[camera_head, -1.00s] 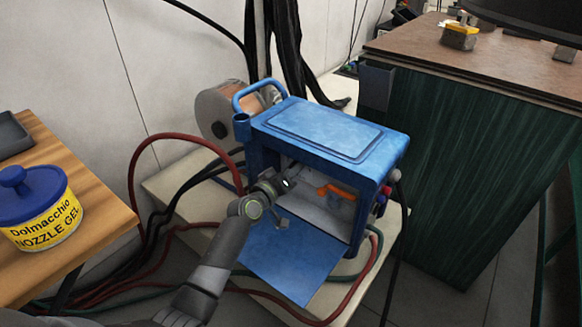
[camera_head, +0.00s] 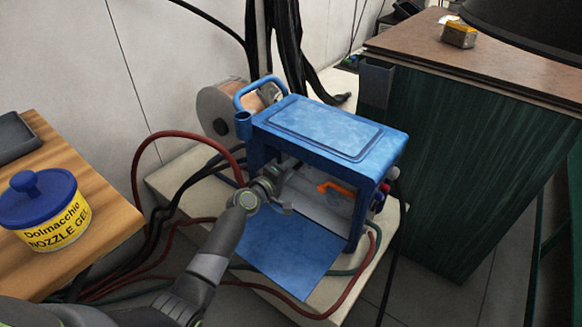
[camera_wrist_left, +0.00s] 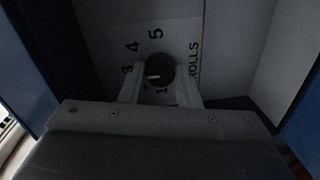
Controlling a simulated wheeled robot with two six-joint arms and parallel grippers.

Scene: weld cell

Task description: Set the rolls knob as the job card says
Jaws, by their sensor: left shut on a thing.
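The blue wire feeder (camera_head: 330,130) stands with its front door panel (camera_head: 285,258) folded down. My left gripper (camera_head: 285,188) reaches into its open side. In the left wrist view its two fingers (camera_wrist_left: 160,88) are shut on the dark round rolls knob (camera_wrist_left: 160,72), one on each side. The knob's white mark lies on its left part, near the 3. A pale plate behind it reads ROLLS, with 5, 4 and 3 readable and lower numbers partly hidden. The knob is hidden in the head view. The job card cannot be made out. My right gripper's fingers are not seen.
An orange lever (camera_head: 337,188) sits inside the feeder, right of my left gripper. Red and black hoses (camera_head: 150,160) loop at the left. A nozzle gel tub (camera_head: 42,210) stands on a wooden table.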

